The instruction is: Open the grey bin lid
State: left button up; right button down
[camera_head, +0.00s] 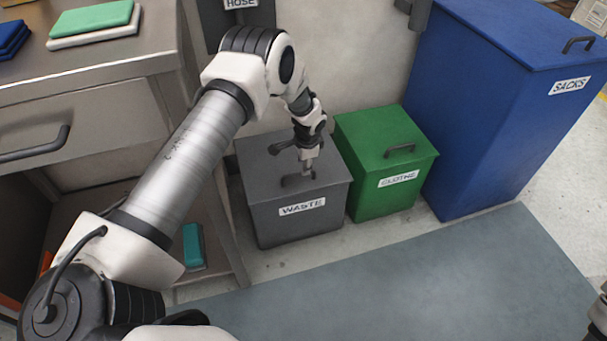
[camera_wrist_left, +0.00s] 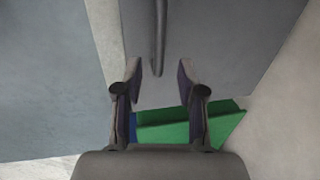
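The grey bin (camera_head: 270,228) marked WASTE stands on the floor against the wall. Its grey lid (camera_head: 262,168) looks shut and flat, with a dark bar handle (camera_head: 290,183) on top. My left gripper (camera_head: 307,172) points down over the lid at the handle. In the left wrist view the fingers (camera_wrist_left: 158,72) are open and apart. The handle (camera_wrist_left: 159,35) there runs down toward the gap between the fingertips, with its near end about level with them. I see no clear contact. Only a dark sliver of my right arm shows at the right edge of the head view.
A green bin (camera_head: 365,190) marked CLOTHS stands close to the right of the grey bin, then a tall blue bin (camera_head: 480,120) marked SACKS. A steel bench (camera_head: 95,85) with a drawer is on the left. A grey-blue mat (camera_head: 420,285) covers the floor in front.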

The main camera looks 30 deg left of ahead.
pick_arm(q)
jog(key=f, duration=0.3)
jog(key=shift+w+a+f+b, duration=0.15)
jog(key=shift+a+f+b, duration=0.1)
jog(key=shift+b, duration=0.1)
jog(key=shift+r, duration=0.15)
grip_shut()
